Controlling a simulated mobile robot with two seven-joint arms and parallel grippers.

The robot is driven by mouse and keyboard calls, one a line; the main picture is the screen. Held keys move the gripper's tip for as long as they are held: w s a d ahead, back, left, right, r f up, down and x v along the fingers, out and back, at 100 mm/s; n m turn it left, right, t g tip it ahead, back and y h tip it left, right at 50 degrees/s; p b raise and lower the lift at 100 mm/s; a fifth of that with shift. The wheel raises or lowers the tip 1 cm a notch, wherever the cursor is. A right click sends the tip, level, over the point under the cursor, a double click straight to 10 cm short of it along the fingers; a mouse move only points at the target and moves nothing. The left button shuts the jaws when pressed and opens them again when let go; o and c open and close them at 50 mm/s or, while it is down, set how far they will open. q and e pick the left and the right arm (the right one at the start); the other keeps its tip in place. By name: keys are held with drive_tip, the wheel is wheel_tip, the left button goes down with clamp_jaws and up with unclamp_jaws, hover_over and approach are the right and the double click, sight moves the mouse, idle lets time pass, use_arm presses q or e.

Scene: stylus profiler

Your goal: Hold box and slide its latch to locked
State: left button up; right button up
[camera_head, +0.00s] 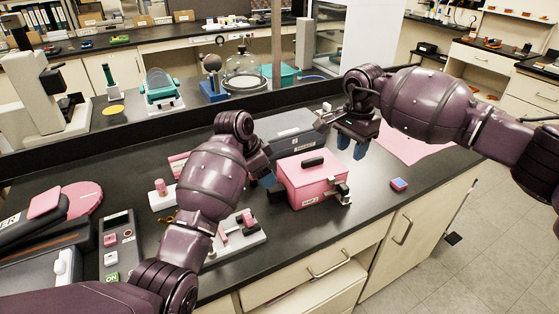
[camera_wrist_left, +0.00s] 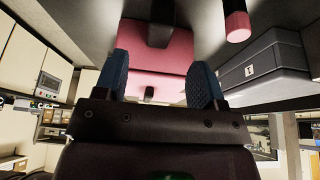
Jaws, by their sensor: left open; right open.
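The pink box (camera_head: 300,187) stands closed on the dark bench, with a black handle (camera_head: 312,162) on its lid. A metal and black latch (camera_head: 340,192) sits on its right-hand side. My left gripper (camera_head: 268,182) is open at the box's left side, its fingers partly hidden by my arm. In the left wrist view, the box (camera_wrist_left: 148,56) shows beyond and between the two blue fingers (camera_wrist_left: 160,80); I cannot tell whether they touch it. My right gripper (camera_head: 351,147) is open and empty, above and behind the box's right end, apart from the latch.
A grey case (camera_head: 290,130) stands behind the box. A small blue and pink block (camera_head: 399,185) lies to the right, near the bench edge. A pink mat (camera_head: 415,145) lies at the back right. A white tray (camera_head: 245,238) with pink parts is front left.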

sight(273, 188)
use_arm(q)
drive_tip(key=x, duration=0.8)
drive_tip(key=shift+d+f, duration=0.1)
drive_tip(key=shift+c, duration=0.5)
clamp_jaws()
idle(0.4)
